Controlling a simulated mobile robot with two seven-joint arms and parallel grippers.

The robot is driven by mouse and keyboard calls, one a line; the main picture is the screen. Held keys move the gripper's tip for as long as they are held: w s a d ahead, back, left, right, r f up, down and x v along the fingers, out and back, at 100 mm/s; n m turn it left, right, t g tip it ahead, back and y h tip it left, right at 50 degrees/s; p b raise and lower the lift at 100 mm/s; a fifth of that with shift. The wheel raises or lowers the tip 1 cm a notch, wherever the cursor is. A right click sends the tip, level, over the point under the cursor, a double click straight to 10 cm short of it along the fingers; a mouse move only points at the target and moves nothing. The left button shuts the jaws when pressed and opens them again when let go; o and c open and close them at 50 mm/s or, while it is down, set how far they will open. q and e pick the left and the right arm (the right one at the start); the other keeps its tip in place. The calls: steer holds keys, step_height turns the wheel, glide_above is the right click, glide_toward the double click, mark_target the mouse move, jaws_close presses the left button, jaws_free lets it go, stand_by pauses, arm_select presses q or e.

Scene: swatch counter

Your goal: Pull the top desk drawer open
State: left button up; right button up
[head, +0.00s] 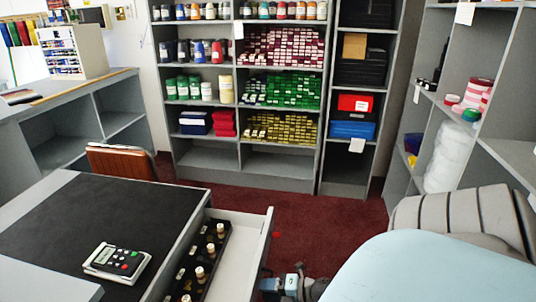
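The desk (90,215) with a black top stands at the lower left. Its top drawer (238,232) is pulled out to the right, showing a white interior. A dark tray with several small bottles (200,271) lies inside. The drawer's front panel (264,247) faces right; its handle is hidden from this view. My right gripper (283,286) is low, just right of the front panel near the bottom edge. Its fingers are too small and partly cut off to tell whether they are open, or whether they touch the drawer. My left gripper is not in view.
A calculator-like device (117,262) lies on the desk. A brown chair back (121,161) stands behind it. Shelves (247,170) of coloured goods line the back, and another shelf unit (485,150) stands right. Dark red carpet (320,215) is clear between drawer and shelves.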

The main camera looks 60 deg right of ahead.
steer(key=v, duration=1.3)
steer(key=shift+s+d, duration=0.25)
steer(key=shift+s, duration=0.1)
